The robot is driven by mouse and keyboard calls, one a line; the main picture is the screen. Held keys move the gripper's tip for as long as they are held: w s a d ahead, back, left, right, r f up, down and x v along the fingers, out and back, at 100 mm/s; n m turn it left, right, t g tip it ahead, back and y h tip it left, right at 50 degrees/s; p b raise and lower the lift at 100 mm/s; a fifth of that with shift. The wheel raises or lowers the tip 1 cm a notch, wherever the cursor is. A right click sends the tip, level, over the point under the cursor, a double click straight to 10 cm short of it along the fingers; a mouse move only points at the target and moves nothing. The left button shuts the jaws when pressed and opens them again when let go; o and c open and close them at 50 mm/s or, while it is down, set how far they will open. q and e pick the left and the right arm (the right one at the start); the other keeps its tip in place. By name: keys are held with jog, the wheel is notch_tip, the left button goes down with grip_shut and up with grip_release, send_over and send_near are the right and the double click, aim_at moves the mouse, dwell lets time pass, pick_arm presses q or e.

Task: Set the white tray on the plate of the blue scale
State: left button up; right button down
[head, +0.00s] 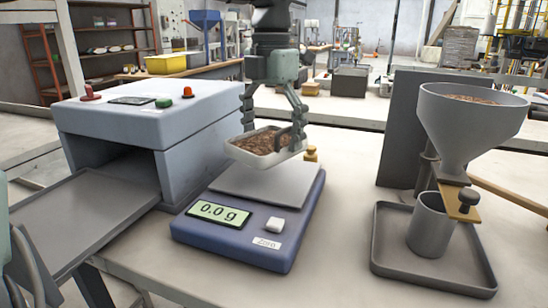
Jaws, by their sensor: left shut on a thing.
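The white tray (262,160), filled with brown pellets, is over the back part of the scale's grey plate (268,186). My left gripper (295,140) is shut on the tray's right side and holds it nearly level. The tray looks slightly above the plate, though its underside is hidden. The blue scale (250,235) stands on the table and its display (219,213) reads 0.0 g. I cannot make out my right gripper.
A grey-white machine (155,115) with an outfeed chute (85,222) stands left of the scale. A small brass weight (311,154) stands behind the scale. At right, a pellet hopper (468,125) stands above a metal cup (430,228) in a dark tray (385,262). The table between is clear.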

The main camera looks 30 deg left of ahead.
aim_at(272, 149)
pick_arm(q)
jog(key=shift+f, duration=2.2)
jog(key=shift+w+f, duration=0.1)
jog(key=o, duration=1.1)
jog(key=shift+c, duration=0.2)
notch_tip(272, 149, up, 12)
